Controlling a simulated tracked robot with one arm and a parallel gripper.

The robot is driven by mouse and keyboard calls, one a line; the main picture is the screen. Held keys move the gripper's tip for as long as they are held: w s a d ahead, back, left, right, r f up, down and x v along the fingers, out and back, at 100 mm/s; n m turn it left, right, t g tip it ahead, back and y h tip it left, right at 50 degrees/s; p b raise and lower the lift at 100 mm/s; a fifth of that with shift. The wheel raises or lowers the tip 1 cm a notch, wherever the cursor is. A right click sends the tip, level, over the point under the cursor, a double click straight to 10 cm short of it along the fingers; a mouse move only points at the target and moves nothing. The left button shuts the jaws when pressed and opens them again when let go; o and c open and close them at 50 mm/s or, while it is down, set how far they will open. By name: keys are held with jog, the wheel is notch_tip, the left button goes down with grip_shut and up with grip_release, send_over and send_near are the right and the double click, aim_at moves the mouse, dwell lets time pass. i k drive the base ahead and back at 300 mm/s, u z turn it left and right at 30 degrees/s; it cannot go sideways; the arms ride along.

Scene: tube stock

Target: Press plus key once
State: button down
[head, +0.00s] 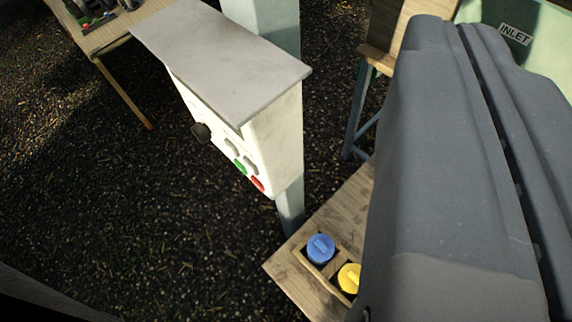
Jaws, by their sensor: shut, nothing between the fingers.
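A white control box (272,140) with a grey top (220,55) stands on a pale post in the middle of the view. Its front face is seen at a steep slant. On that face are a black knob (200,132), two grey keys, one upper (232,146) and one lower (251,165), a green key (240,167) and a red key (258,184). No marks on the keys can be read, so I cannot tell which is the plus key. The grey body of my arm fills the right side. My gripper's fingers do not show.
A wooden board (285,268) at the lower middle holds a blue-capped (320,248) and a yellow-capped item (349,278). A wooden table (140,18) stands at the upper left. An INLET sign (515,34) is at the upper right. Dark ground left of the box is clear.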

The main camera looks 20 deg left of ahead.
aim_at(249, 164)
jog(key=k, duration=1.55)
jog(key=u, duration=0.75)
jog(key=i, duration=1.05)
